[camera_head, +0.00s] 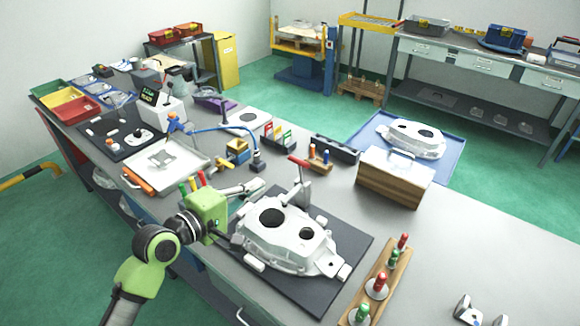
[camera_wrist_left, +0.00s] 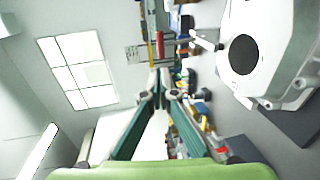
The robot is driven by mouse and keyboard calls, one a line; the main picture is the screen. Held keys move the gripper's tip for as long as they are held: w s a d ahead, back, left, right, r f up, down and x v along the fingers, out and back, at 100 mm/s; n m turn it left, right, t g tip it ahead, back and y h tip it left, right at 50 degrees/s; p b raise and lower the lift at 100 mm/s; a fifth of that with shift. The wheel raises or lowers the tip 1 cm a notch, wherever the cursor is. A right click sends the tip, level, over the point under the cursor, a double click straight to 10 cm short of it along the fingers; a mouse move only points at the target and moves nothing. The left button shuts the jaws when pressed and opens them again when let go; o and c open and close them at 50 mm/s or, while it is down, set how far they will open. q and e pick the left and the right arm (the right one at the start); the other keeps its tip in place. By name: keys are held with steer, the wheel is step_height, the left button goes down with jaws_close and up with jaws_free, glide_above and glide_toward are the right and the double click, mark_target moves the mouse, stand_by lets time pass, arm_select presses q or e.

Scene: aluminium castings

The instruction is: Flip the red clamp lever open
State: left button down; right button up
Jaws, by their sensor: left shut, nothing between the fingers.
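The red clamp lever (camera_head: 299,162) sits on top of a grey clamp (camera_head: 300,190) at the far edge of the white aluminium casting (camera_head: 262,238). The lever lies roughly level, pointing to the upper left. My left gripper (camera_head: 260,187) is shut and empty, left of the clamp and apart from it, just beyond the casting's far left corner. In the left wrist view its fingertips (camera_wrist_left: 160,82) meet. A red bar, probably the lever (camera_wrist_left: 160,45), shows beyond them, and the casting (camera_wrist_left: 275,45) fills the upper right. My right gripper is not in view.
The casting rests on a dark mat (camera_head: 350,245). A wooden rack (camera_head: 385,278) with red and green tools stands to its right. A small holder (camera_head: 318,160) and a wooden toolbox (camera_head: 395,178) stand behind the clamp. A metal tray (camera_head: 165,163) lies left.

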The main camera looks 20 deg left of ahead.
arm_select(q)
steer(key=p, duration=0.3)
glide_toward(297, 163)
steer(key=x, duration=0.6)
steer(key=shift+a, duration=0.1)
steer(key=shift+w+d+f+p, duration=0.2)
steer(key=shift+w+p, duration=0.1)
steer(key=shift+w, duration=0.25)
